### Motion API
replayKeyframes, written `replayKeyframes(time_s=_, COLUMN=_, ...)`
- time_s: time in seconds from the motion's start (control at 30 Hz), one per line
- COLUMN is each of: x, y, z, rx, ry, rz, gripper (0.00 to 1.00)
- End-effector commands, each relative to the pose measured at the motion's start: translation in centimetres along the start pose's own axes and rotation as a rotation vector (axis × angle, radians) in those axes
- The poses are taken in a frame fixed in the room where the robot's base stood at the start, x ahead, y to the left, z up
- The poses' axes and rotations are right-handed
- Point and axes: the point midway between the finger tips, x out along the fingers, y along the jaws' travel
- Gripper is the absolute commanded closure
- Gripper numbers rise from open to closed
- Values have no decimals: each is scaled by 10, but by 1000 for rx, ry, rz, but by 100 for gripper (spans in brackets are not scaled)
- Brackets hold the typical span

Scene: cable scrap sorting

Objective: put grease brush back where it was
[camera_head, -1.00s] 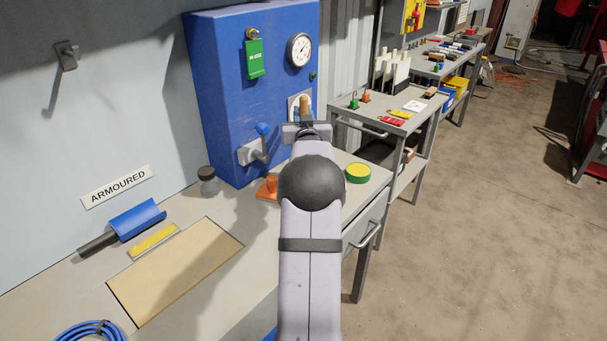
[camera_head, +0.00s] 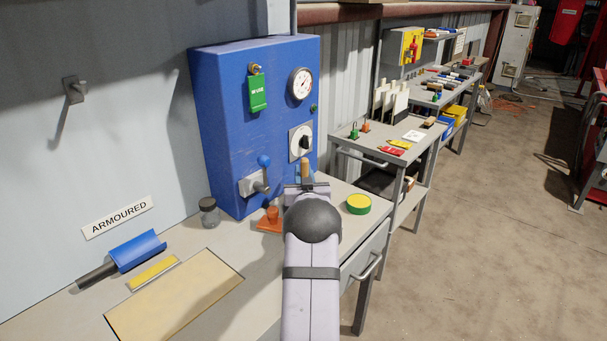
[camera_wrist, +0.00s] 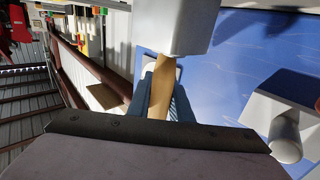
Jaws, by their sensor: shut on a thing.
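The grease brush shows as a tan wooden handle (camera_head: 305,168) standing upright in my gripper (camera_head: 306,188) in the head view. My gripper is shut on it, in front of the blue box's lower right corner and above the bench. In the wrist view the tan handle (camera_wrist: 160,95) runs from a grey block at the top edge down to the dark bar of my gripper. The brush's bristles cannot be made out, and my gripper and arm hide its lower part in the head view.
The blue box (camera_head: 225,120) with gauge, dial and blue-knobbed lever stands behind. An orange piece (camera_head: 270,220), a jar (camera_head: 209,211) and a green-and-yellow round tin (camera_head: 358,204) are on the bench (camera_head: 235,240). A blue trough (camera_head: 138,251) and tan board (camera_head: 175,295) lie left.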

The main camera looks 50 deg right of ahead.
Motion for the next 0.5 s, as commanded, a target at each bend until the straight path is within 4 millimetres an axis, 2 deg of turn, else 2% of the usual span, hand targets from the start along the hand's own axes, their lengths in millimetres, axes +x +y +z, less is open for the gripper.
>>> replayKeyframes(time_s=0.47, x=0, y=0, z=9, rx=0, ry=3, rz=0, gripper=100)
replayKeyframes(time_s=0.5, x=0, y=0, z=9, rx=0, ry=2, rz=0, gripper=77)
